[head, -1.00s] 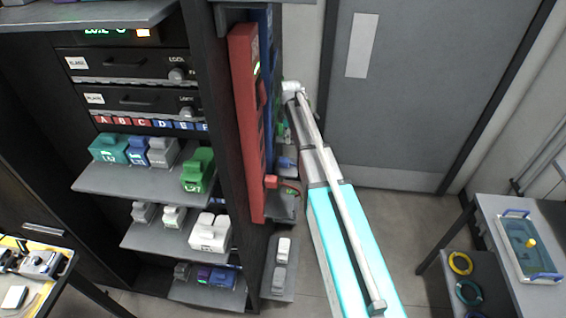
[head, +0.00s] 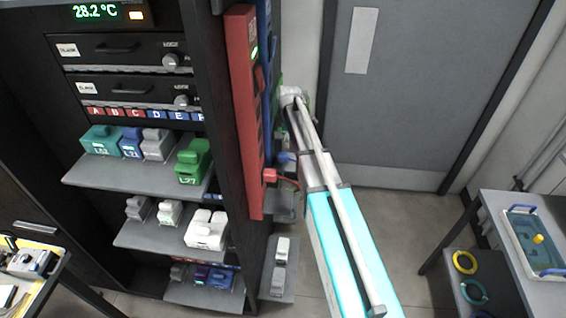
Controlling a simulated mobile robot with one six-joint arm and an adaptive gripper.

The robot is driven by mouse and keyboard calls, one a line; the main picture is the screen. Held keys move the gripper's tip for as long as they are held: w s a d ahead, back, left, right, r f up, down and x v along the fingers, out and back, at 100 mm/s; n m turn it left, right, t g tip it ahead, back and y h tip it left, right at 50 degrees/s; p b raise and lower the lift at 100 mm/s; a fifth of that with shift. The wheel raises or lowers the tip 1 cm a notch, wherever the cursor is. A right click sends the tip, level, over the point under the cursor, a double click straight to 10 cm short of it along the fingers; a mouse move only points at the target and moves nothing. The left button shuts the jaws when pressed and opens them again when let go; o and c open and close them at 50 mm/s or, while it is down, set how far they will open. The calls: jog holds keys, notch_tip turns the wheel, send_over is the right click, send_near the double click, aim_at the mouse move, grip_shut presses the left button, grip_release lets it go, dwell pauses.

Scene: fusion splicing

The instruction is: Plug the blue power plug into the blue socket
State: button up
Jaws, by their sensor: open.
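A blue power strip (head: 264,22) stands upright on the rack's right side, mostly hidden behind a red strip (head: 243,110). A small blue piece (head: 284,158), which looks like the blue plug, shows just right of the strips' lower part. I cannot tell whether it sits in a socket. The blue socket's opening is not visible. My arm reaches up from the bottom, and its white wrist end (head: 290,95) is beside the strips, above the blue piece. My gripper's fingers are hidden behind the wrist and strips.
A red plug (head: 270,175) with a red cable sits at the red strip's lower end. Rack shelves (head: 90,178) hold coloured devices. A small grey shelf (head: 278,292) is low on the rack's side. A grey door (head: 425,100) stands behind; a table (head: 490,205) is at right.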

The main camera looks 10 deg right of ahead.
aim_at(287, 155)
jog(key=shift+f+b, duration=1.55)
jog(key=shift+f, duration=0.25)
jog(key=shift+a+f+b, duration=0.15)
jog(key=shift+f+b, duration=2.45)
grip_shut()
jog(key=shift+r, duration=0.15)
